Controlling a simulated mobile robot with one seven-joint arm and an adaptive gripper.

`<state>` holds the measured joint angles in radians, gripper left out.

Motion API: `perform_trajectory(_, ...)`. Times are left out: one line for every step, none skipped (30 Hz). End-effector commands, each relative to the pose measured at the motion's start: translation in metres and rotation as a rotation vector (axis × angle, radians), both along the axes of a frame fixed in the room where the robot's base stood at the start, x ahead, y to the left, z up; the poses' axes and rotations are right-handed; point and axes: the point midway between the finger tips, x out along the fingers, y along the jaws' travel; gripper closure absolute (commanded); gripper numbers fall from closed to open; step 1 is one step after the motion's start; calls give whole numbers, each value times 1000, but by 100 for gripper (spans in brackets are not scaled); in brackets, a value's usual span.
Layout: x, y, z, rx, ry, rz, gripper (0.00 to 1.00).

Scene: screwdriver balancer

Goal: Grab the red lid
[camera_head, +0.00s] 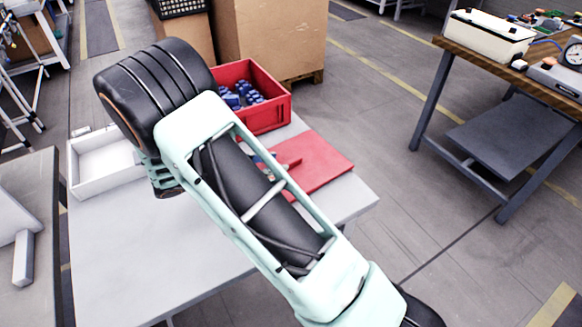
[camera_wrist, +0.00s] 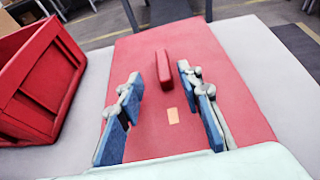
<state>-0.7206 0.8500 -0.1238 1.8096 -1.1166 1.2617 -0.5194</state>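The red lid (camera_wrist: 235,105) lies flat on the light grey table, with a raised red handle bar (camera_wrist: 163,68) and a small tan patch on it. In the head view the lid (camera_head: 325,165) is partly hidden behind my arm. My gripper (camera_wrist: 164,78) is open above the lid in the wrist view. Its two blue-padded fingers stand apart to the left and right of the handle, and nothing is between them in a grip. I cannot tell how high the fingertips are above the lid.
A red crate (camera_head: 270,117) with blue parts stands beside the lid; its wall (camera_wrist: 58,115) is at left in the wrist view. A white tray (camera_head: 95,180) sits at the table's left. Bare table (camera_head: 120,265) lies in front. Cardboard boxes (camera_head: 265,40) stand behind.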

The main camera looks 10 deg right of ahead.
Motion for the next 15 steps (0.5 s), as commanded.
perform_trajectory(1,-7,-2,-2,2,-2,67)
perform_trajectory(1,-11,-3,-2,2,-2,67)
perform_trajectory(2,-17,-4,-2,2,-2,67)
perform_trajectory(3,-22,-5,-2,1,-4,67)
perform_trajectory(4,-27,-7,-2,1,-4,67)
perform_trajectory(7,-32,-10,-2,1,-4,67)
perform_trajectory(8,-35,-11,-2,0,-3,67)
perform_trajectory(9,-38,-13,-1,1,-3,67)
perform_trajectory(11,-40,-14,0,1,-2,67)
perform_trajectory(11,-41,-14,0,0,-1,67)
perform_trajectory(11,-41,-15,0,0,0,67)
perform_trajectory(12,-41,-15,0,0,0,67)
perform_trajectory(12,-41,-15,0,0,0,67)
perform_trajectory(12,-41,-14,0,0,0,67)
perform_trajectory(12,-41,-14,0,0,0,67)
